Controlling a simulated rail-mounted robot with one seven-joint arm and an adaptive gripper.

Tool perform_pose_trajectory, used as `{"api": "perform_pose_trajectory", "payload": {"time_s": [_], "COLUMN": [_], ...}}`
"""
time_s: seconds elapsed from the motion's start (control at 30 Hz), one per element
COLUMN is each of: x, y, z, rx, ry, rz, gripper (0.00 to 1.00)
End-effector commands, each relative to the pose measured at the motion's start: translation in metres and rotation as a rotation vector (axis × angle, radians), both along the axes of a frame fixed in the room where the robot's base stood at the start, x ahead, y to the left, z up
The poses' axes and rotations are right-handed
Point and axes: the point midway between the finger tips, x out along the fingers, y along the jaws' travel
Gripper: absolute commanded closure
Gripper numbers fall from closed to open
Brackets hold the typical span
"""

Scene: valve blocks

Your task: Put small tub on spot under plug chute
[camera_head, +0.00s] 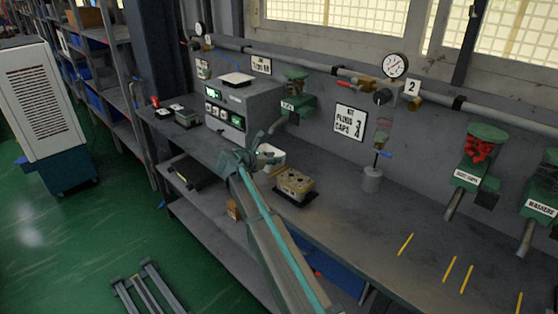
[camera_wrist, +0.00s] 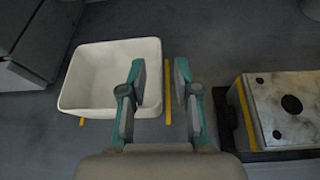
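The small white tub (camera_wrist: 88,105) stands upright on the bench in the wrist view, between a yellow stripe at its left (camera_wrist: 70,72) and another at its right (camera_wrist: 168,95). In the head view the tub (camera_head: 272,158) is partly hidden by my arm. My gripper (camera_wrist: 160,82) is open. Its left finger overlaps the tub's right side and its right finger is outside; the wall shows between them, and contact cannot be told. The green plug chute (camera_head: 295,103) is on the wall behind; its label is hard to read.
A valve block (camera_head: 295,184) on a dark tray stands just right of the tub and shows in the wrist view (camera_wrist: 290,108). A grey control box (camera_head: 232,108) stands at left. A grey cylinder (camera_head: 372,180) stands farther right. The bench's right part is clear, with yellow stripes (camera_head: 450,268).

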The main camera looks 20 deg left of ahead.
Motion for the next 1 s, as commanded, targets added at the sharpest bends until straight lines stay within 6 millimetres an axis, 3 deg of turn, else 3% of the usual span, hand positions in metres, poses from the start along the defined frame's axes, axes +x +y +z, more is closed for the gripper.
{"api": "perform_pose_trajectory", "payload": {"time_s": [0.2,0.4,1.0], "x": [-0.038,-0.058,-0.065], "y": [0.013,0.02,0.024], "z": [0.015,0.024,0.026], "rx": [0.001,-0.001,0.003], "ry": [0.0,0.0,0.0], "rz": [0.002,0.001,0.001], "gripper": [0.69,0.69,0.69]}}
